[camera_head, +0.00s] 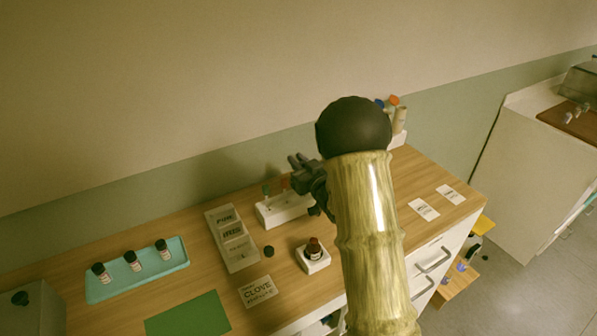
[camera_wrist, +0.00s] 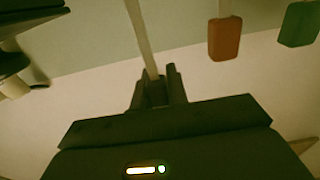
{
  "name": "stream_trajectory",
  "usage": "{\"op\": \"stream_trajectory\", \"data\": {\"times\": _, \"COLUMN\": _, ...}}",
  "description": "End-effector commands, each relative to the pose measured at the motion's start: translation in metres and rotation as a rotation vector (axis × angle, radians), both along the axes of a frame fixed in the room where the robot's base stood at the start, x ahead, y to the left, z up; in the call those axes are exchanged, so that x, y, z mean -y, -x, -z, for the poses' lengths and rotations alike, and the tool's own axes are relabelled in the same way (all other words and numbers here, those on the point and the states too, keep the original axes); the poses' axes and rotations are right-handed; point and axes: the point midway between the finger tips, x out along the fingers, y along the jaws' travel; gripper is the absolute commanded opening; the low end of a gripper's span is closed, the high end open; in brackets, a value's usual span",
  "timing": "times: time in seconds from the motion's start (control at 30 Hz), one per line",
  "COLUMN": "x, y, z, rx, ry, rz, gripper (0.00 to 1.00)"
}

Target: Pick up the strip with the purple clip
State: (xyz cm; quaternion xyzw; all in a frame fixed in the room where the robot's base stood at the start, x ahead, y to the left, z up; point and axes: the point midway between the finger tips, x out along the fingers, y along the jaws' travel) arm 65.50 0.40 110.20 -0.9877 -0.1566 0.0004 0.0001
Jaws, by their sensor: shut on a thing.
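My gripper (camera_head: 300,172) is over the white strip rack (camera_head: 285,213) at the back of the table. In the wrist view my gripper (camera_wrist: 158,85) is shut on a pale thin strip (camera_wrist: 140,38), near its end. The clip on this strip is hidden between the fingers, so I cannot see whether it is purple. Beside it, apart from the fingers, are an orange-red clip (camera_wrist: 224,38) and a green clip (camera_wrist: 298,24). I cannot tell whether the held strip is clear of the rack.
A teal tray (camera_head: 120,291) with 3 dark bottles stands at left. A labelled grey board (camera_head: 243,262), a clove card (camera_head: 258,291), a green mat (camera_head: 190,318) and a bottle (camera_head: 314,247) on a white stand (camera_head: 312,264) lie nearer. Two cards (camera_head: 424,209) are at right.

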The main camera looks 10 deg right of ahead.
Motion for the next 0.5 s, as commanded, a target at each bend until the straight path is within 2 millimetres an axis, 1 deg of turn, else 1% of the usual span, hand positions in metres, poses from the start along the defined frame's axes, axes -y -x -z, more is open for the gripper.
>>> {"op": "stream_trajectory", "data": {"times": 0.03, "x": 0.0, "y": 0.0, "z": -0.011, "rx": 0.006, "ry": 0.0, "rz": 0.0, "gripper": 0.0}}
{"op": "stream_trajectory", "data": {"times": 0.1, "x": 0.0, "y": 0.0, "z": -0.023, "rx": 0.007, "ry": 0.001, "rz": 0.001, "gripper": 0.0}}
{"op": "stream_trajectory", "data": {"times": 0.3, "x": 0.0, "y": 0.0, "z": -0.054, "rx": 0.004, "ry": 0.001, "rz": 0.0, "gripper": 0.0}}
{"op": "stream_trajectory", "data": {"times": 0.4, "x": 0.0, "y": 0.0, "z": -0.061, "rx": 0.002, "ry": -0.001, "rz": 0.001, "gripper": 0.0}}
{"op": "stream_trajectory", "data": {"times": 0.5, "x": 0.0, "y": 0.0, "z": -0.064, "rx": 0.001, "ry": 0.0, "rz": 0.001, "gripper": 0.0}}
